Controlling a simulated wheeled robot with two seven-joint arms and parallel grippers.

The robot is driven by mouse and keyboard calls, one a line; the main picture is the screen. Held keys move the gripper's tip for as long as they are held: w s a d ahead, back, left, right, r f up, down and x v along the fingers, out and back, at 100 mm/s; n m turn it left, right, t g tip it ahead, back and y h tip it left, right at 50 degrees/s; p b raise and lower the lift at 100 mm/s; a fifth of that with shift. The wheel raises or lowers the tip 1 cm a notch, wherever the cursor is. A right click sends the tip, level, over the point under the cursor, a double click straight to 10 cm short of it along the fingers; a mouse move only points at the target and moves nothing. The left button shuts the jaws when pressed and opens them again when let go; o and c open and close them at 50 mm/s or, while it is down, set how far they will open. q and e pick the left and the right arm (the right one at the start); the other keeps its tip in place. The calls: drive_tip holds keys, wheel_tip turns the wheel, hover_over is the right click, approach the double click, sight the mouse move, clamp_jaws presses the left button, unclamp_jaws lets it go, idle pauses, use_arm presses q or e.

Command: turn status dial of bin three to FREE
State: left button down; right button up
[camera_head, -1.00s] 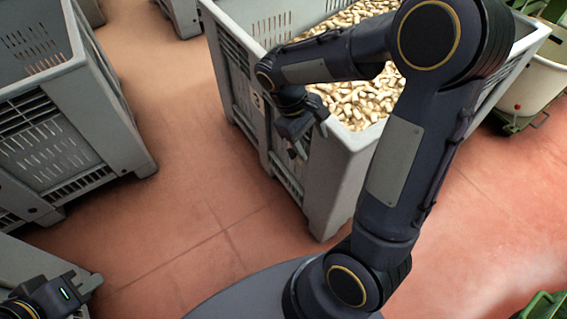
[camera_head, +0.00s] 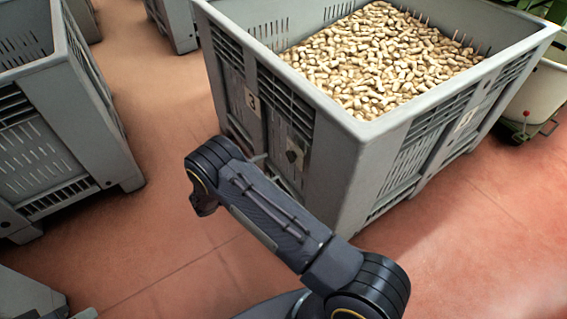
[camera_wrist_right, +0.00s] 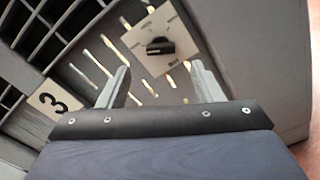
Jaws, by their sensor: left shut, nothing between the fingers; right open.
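Bin three (camera_head: 345,185) is a large grey crate with a "3" label (camera_head: 252,102) on its left side; the label also shows in the wrist view (camera_wrist_right: 54,101). The status dial (camera_head: 292,155) is on that same side. In the right wrist view, the dial is a black knob (camera_wrist_right: 160,46) on a pale square plate (camera_wrist_right: 182,33); its lettering is too small to read. My right gripper (camera_wrist_right: 161,84) is open and empty, its fingers pointing toward the plate, apart from the knob. In the head view my right arm mostly hides it. Only the tip of my left gripper (camera_head: 86,313) shows, shut and empty.
Many corks (camera_head: 380,60) fill bin three. Another grey crate (camera_head: 75,120) stands at the left, and a cream tub (camera_head: 540,85) at the right. The reddish floor (camera_head: 165,215) between the crates is clear.

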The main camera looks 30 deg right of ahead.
sight(288, 158)
drive_tip(key=d, duration=0.6)
drive_tip(key=shift+w+d+b, duration=0.2)
drive_tip(key=shift+d+b, duration=0.1)
drive_tip(key=shift+d, duration=0.05)
drive_tip(key=c, duration=1)
